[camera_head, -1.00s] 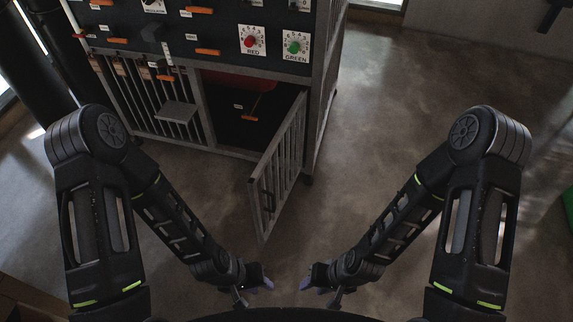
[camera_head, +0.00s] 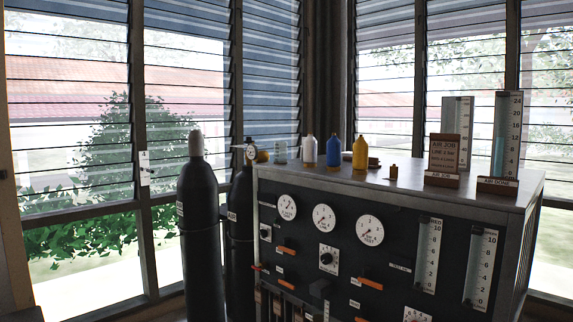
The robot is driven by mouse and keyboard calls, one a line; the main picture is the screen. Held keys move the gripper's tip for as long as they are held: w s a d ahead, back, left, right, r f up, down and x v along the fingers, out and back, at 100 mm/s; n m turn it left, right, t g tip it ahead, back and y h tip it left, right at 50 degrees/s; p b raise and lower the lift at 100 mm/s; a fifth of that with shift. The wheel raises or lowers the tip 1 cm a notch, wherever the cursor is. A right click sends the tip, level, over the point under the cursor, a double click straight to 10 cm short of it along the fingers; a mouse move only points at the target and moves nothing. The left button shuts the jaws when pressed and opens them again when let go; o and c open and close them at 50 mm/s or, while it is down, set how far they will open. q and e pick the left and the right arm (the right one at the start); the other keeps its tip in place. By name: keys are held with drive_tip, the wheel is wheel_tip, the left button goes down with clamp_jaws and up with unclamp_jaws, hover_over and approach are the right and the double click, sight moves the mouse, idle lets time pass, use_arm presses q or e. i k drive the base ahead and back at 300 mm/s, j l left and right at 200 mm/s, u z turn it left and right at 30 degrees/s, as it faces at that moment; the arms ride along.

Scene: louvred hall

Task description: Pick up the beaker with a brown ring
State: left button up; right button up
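A small pale, see-through vessel (camera_head: 280,151), possibly a beaker, stands on the top of the cabinet (camera_head: 420,183) near its back left corner. It is too small for me to tell whether it has a brown ring. No other vessel that is clearly a beaker shows. Neither of my grippers is in the current head view, so where they are relative to the vessel cannot be seen.
A white bottle (camera_head: 309,151), a blue bottle (camera_head: 333,151) and a yellow bottle (camera_head: 360,153) stand beside the vessel. A brown sign (camera_head: 444,153) and a tall gauge (camera_head: 507,135) stand at right. Dark gas cylinders (camera_head: 201,235) stand left of the cabinet.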

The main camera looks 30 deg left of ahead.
sight(281, 148)
drive_tip(key=i+j, duration=0.1)
drive_tip(key=j, duration=0.3)
drive_tip(key=i+j+z, duration=0.15)
drive_tip(key=j, duration=0.65)
drive_tip(key=i+j+z, duration=0.1)
drive_tip(key=i+j, duration=0.15)
drive_tip(key=i+j+z, duration=0.1)
drive_tip(key=i+j, duration=0.15)
drive_tip(key=j, duration=0.15)
drive_tip(key=i+j+z, duration=0.1)
drive_tip(key=j, duration=0.3)
drive_tip(key=i+j+z, duration=0.1)
drive_tip(key=i+j, duration=0.2)
